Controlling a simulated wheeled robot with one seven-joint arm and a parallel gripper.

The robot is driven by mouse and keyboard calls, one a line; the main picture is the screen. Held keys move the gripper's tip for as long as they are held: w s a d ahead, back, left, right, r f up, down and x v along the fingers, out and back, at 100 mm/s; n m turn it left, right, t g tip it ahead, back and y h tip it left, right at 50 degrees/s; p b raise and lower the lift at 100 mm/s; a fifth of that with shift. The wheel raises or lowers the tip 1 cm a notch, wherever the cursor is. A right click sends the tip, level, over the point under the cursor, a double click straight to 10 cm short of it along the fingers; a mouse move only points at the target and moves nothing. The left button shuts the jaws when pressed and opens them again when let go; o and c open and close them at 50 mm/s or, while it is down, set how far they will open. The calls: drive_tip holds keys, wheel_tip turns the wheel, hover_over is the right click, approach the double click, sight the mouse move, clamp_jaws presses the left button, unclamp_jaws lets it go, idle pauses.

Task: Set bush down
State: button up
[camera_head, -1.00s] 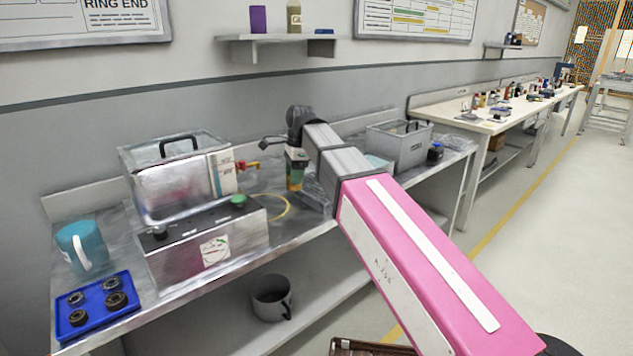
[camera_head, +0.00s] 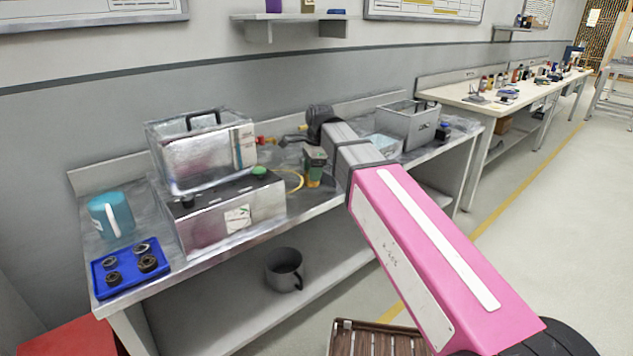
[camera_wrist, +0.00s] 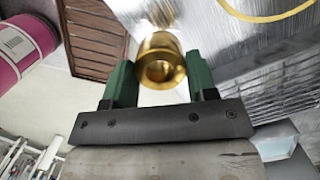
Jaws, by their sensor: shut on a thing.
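The brass bush (camera_wrist: 160,50) is a short, hollow golden cylinder. In the wrist view it sits between the two green fingertips of my gripper (camera_wrist: 160,82), which is shut on it. The bush's open end faces the camera. In the head view my gripper (camera_head: 314,168) hangs over the metal bench (camera_head: 325,200), in front of my dark wrist. The bush is too small and too hidden there to make out clearly. I cannot tell its height above the bench.
A blue tray (camera_head: 105,287) with several dark rings lies at the bench's left end, by a teal mug (camera_head: 108,213). A steel tank (camera_head: 205,158) stands on a control box (camera_head: 225,215). A grey bin (camera_head: 408,125) is right. A dark mug (camera_head: 284,268) sits on the lower shelf.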

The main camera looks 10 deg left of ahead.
drive_tip(key=w, duration=0.1)
drive_tip(key=w+f, duration=0.2)
drive_tip(key=shift+w+d, duration=0.1)
drive_tip(key=shift+d, duration=0.2)
drive_tip(key=shift+f, duration=1.95)
drive_tip(key=shift+f, duration=0.15)
drive_tip(key=o, duration=1.2)
drive_tip(key=r, duration=0.4)
drive_tip(key=d+r, duration=0.1)
drive_tip(key=r, duration=0.7)
drive_tip(key=shift+w+d+r, duration=0.1)
drive_tip(key=shift+w+d, duration=0.2)
drive_tip(key=shift+w, duration=0.1)
